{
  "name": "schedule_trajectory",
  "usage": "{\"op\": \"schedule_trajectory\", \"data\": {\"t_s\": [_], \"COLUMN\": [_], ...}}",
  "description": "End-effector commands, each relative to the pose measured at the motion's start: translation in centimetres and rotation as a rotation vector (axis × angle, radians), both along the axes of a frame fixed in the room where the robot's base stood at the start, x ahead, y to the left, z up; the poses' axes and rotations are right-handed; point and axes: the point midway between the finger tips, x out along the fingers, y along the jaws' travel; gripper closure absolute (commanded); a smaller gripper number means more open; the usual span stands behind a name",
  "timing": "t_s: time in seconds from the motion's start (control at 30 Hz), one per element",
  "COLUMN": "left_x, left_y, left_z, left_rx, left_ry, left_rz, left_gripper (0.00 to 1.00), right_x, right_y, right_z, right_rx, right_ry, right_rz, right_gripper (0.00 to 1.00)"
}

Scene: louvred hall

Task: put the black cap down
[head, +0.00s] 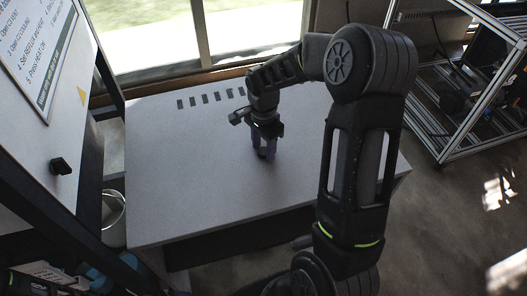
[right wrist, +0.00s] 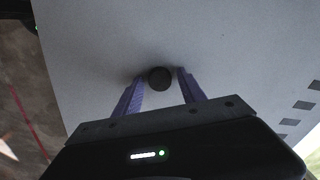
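The black cap (right wrist: 159,78) shows in the right wrist view as a small dark round piece between the tips of my right gripper (right wrist: 160,74). A narrow strip of pale tabletop seems to show on each side of it, so the purple fingers look open around it. In the head view my right gripper (head: 263,153) points down, with its fingertips close to the pale table (head: 190,200). The cap cannot be made out there. Whether it rests on the tabletop is hard to tell. My left gripper is not in view.
A row of dark squares (head: 210,98) marks the table's far side. A white panel (head: 40,60) with a printed sheet and a black knob (head: 60,166) stands at left. A white bin (head: 113,218) is beside the table. A metal frame rack (head: 455,100) stands right. Most tabletop is clear.

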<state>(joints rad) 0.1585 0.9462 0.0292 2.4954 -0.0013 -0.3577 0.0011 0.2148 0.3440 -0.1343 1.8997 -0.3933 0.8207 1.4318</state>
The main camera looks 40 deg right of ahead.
Motion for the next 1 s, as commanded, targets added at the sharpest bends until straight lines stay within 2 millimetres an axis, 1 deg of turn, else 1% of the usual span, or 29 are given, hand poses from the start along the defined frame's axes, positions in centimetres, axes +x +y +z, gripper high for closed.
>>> {"op": "schedule_trajectory", "data": {"t_s": [0.03, 0.07, 0.57, 0.87, 1.0], "left_x": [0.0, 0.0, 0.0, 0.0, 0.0], "left_y": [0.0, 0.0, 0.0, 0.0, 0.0], "left_z": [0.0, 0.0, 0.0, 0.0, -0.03], "left_rx": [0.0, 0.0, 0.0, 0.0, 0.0], "left_ry": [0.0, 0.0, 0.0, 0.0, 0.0], "left_rz": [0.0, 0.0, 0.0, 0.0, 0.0], "left_gripper": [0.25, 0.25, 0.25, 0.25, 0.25], "right_x": [0.0, 0.0, 0.0, 0.01, 0.08], "right_y": [0.0, 0.0, 0.0, 0.0, -0.03], "right_z": [0.01, 0.01, 0.01, 0.04, 0.76], "right_rx": [0.0, 0.0, 0.0, 0.0, -0.001], "right_ry": [0.0, 0.0, 0.0, 0.0, -0.003], "right_rz": [0.0, 0.0, 0.0, 0.0, 0.0], "right_gripper": [0.57, 0.59, 1.0, 1.0, 1.0]}}
